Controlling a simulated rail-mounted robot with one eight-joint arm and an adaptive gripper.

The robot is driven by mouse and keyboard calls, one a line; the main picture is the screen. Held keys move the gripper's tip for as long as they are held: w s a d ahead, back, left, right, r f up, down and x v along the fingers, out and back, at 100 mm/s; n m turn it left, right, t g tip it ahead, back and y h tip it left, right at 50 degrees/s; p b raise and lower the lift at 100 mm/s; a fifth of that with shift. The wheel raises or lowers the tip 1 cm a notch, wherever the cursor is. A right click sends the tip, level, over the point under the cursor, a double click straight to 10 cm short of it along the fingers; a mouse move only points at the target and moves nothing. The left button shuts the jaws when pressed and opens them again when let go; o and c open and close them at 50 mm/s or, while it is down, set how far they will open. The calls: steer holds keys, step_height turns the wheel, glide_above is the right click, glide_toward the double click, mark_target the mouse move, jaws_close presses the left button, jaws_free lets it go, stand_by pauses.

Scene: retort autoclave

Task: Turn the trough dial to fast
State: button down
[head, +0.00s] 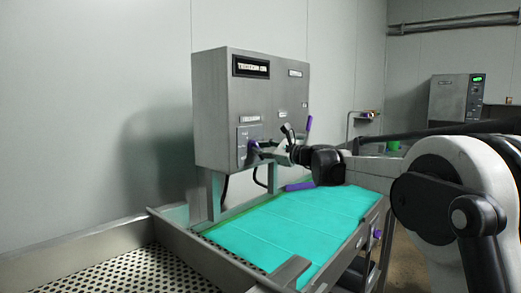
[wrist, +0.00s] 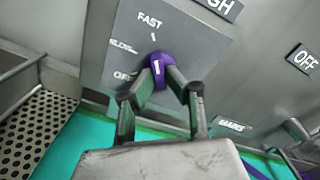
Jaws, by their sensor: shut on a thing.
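The purple trough dial (wrist: 158,61) sits on a grey plate (wrist: 115,72) lettered FAST, SLOW and OFF in the wrist view. A white line on the dial runs roughly upright in the picture, with the tick under FAST just above it. My gripper (wrist: 160,80) has a finger on each side of the dial and is shut on it. In the head view the dial (head: 253,148) shows partly behind my gripper (head: 262,150) on the cabinet's front. The fingers hide part of the dial's lower sides.
The steel control cabinet (head: 215,100) stands over a teal trough surface (head: 290,220). A perforated metal tray (head: 140,275) is at front left. Another lever with a purple handle (head: 309,124) stands right of the dial. A separate grey control box (head: 448,98) is at far right.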

steer(key=c, duration=1.8)
jaws_free()
steer(key=shift+o, duration=0.2)
steer(key=v, duration=1.2)
steer(key=shift+s, duration=0.1)
steer(key=s+d+f+n+g+h, duration=0.1)
steer(key=s+f+n+h, duration=0.25)
steer(key=s, duration=0.75)
steer(key=s+d+f+n+g+h, duration=0.25)
steer(key=s+f+n, duration=0.25)
steer(key=s, duration=0.6)
steer(key=s+d+f+n+h, duration=0.2)
steer(key=s+d+f+n, duration=0.1)
steer(key=s+f, duration=0.3)
steer(key=s+d+f+n+h, duration=0.3)
steer(key=s+d+f, duration=0.2)
steer(key=s, duration=0.6)
steer(key=s+d+f+n+h+b, duration=0.1)
steer(key=s+d+f+n+h, duration=0.2)
steer(key=s+f, duration=0.4)
steer(key=shift+s+d+n, duration=0.55)
steer(key=shift+s+d, duration=0.2)
steer(key=shift+s, duration=0.1)
